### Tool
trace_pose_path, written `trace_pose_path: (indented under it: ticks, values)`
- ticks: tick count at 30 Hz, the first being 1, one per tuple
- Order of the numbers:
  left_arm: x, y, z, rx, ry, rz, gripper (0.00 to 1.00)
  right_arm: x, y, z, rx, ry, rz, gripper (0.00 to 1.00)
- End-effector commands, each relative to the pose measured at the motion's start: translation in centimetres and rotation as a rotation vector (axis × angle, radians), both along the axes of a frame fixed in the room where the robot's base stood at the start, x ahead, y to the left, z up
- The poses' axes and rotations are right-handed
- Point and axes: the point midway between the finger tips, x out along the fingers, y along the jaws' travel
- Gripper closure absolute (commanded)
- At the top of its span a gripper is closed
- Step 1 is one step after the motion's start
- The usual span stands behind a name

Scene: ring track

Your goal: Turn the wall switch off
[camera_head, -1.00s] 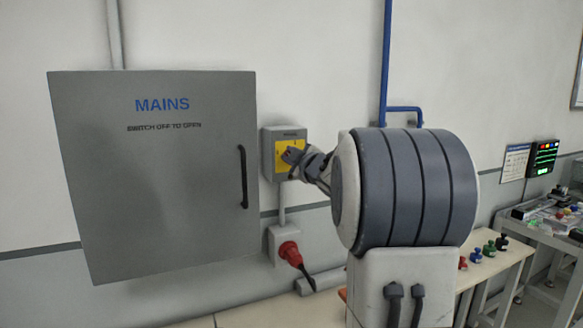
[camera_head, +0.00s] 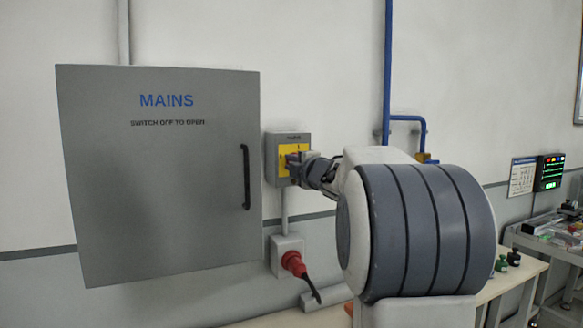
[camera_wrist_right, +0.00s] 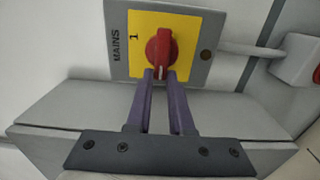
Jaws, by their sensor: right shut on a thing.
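The wall switch is a grey box (camera_head: 274,144) with a yellow plate on the wall, right of the grey MAINS cabinet (camera_head: 150,220). In the right wrist view its yellow plate (camera_wrist_right: 185,25) carries a red rotary knob (camera_wrist_right: 162,46), with "MAINS" and a "1" beside it. My right gripper (camera_head: 299,166) is at the switch. In the right wrist view its two fingers (camera_wrist_right: 161,74) are shut on the lower part of the red knob. In the head view the gripper hides the knob. My left gripper is not in view.
A red plug (camera_head: 293,263) hangs in a socket below the switch. The cabinet door has a black handle (camera_head: 245,177) left of the switch. A blue pipe (camera_head: 387,60) runs down the wall. Benches with small parts stand at the right.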

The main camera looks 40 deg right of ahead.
Motion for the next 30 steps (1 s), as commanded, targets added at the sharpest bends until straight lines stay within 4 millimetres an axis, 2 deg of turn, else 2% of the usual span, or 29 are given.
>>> trace_pose_path:
  ticks: [14, 15, 16, 17, 26, 30]
  values:
    - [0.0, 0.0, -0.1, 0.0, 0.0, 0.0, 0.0, 0.0, 0.1, -0.1, -0.013, 0.005, 0.003, 1.0]
    - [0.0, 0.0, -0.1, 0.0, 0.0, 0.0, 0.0, 0.0, 0.1, -0.1, -0.013, 0.005, 0.003, 0.65]
    - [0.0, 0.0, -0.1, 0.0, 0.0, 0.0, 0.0, 0.0, 0.1, -0.1, -0.013, 0.005, 0.003, 0.53]
    - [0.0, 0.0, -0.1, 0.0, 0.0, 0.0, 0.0, 0.0, 0.1, -0.1, -0.013, 0.005, 0.003, 0.5]
    - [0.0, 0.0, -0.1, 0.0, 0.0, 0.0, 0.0, -0.1, 0.0, -0.1, -0.011, 0.004, 0.001, 0.5]
    - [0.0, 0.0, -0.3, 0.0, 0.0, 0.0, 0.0, -1.3, 0.2, -0.1, -0.012, 0.003, -0.002, 0.5]
